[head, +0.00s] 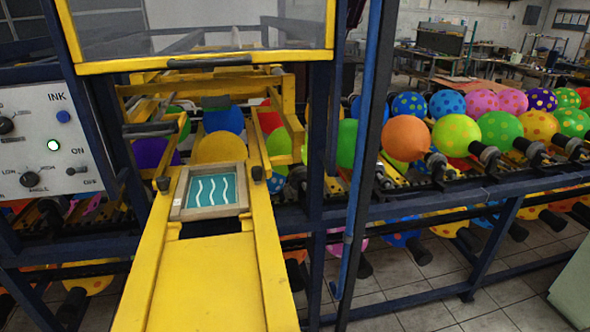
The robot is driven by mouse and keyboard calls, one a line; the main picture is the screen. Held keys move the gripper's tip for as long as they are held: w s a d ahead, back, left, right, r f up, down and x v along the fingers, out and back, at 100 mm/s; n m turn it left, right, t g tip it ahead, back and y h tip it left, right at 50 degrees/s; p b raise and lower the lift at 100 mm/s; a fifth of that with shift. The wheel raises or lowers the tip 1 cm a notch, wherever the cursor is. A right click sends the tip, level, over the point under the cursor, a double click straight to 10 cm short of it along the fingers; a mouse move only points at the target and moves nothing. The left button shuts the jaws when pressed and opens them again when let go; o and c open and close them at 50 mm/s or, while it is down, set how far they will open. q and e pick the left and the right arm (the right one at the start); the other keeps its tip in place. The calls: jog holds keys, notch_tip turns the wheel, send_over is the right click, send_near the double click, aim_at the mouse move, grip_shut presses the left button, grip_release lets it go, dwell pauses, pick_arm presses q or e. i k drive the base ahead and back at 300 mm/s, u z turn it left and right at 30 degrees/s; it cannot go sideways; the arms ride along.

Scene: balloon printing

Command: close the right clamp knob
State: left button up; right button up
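A small black knob (257,173), the right one of a pair, sits on the right yellow rail beside a framed print screen. The matching left black knob (163,184) sits on the left rail. Both look upright, but they are too small to tell whether either clamp is open or closed. The screen (211,190) has a wooden-looking frame around a teal panel with white wavy lines, and lies between the rails of the yellow carriage (205,275). Neither of my grippers is in view.
A yellow-framed clear guard (200,30) hangs above the carriage. A dark blue post (362,150) stands right of it. Several balloons on a conveyor (460,200) fill the right side.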

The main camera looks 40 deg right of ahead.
aim_at(256, 171)
jog(key=z, duration=0.05)
jog(key=k, duration=0.4)
jog(key=z, duration=0.75)
jog(key=i, duration=0.5)
jog(key=k, duration=0.55)
jog(key=z, duration=1.9)
jog(key=i, duration=2.3)
jog(key=u, duration=2.7)
